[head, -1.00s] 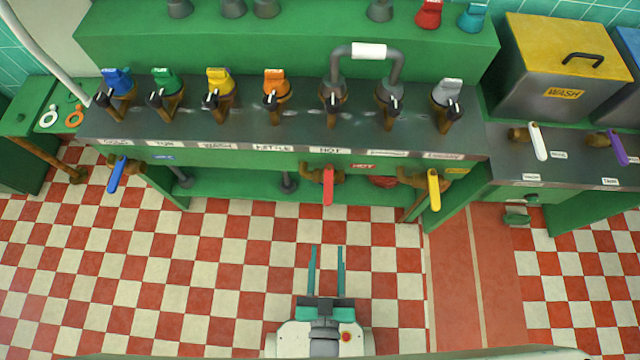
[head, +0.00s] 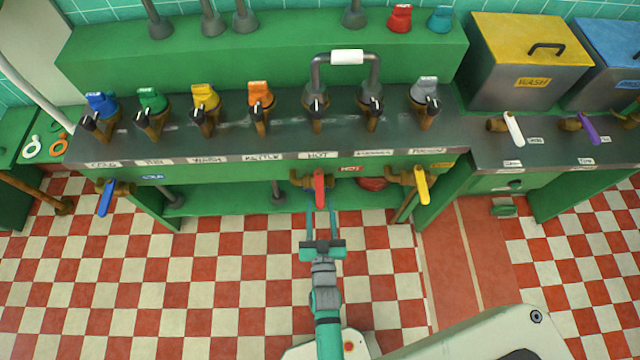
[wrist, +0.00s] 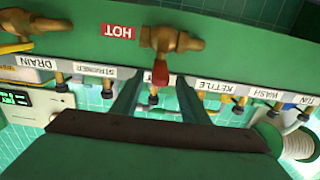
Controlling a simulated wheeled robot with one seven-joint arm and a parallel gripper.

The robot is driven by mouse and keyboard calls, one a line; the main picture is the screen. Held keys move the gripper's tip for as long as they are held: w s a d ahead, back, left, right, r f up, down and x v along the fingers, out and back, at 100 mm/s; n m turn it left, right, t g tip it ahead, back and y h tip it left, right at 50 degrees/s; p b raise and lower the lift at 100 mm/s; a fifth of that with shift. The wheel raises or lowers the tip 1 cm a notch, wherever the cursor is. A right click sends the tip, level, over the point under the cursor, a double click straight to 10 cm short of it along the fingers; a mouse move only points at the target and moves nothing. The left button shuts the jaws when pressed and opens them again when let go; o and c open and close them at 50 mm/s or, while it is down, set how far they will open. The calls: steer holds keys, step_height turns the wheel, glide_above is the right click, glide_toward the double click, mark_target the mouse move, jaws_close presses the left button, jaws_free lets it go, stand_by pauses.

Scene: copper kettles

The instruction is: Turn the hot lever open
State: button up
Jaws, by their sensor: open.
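The red hot lever (head: 319,188) hangs straight down from a brass valve on the green counter front, beside a red HOT label (head: 350,168). In the wrist view the red lever (wrist: 160,73) points down the picture from its brass valve (wrist: 165,40), and the HOT label (wrist: 118,31) reads upside down. My gripper (head: 322,214) is open, with its fingers pointing at the counter just below the lever in the head view. In the wrist view the fingertips of my gripper (wrist: 157,92) stand on either side of the lever's line. I cannot tell whether they touch it.
A blue lever (head: 106,198) hangs at far left and a yellow lever (head: 422,185) to the right of the red one. Several coloured taps line the counter (head: 290,138). White (head: 514,128) and purple (head: 588,128) levers sit further right. The checkered floor before the counter is clear.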

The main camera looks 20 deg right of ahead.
mark_target(320, 185)
steer(key=x, duration=0.6)
steer(key=shift+w+d, duration=0.2)
steer(key=shift+w, duration=0.15)
steer(key=shift+w+a, duration=0.1)
steer(key=shift+w, duration=0.5)
steer(key=shift+d, duration=0.2)
jaws_close()
steer(key=shift+d, duration=0.4)
steer(key=shift+a, duration=0.3)
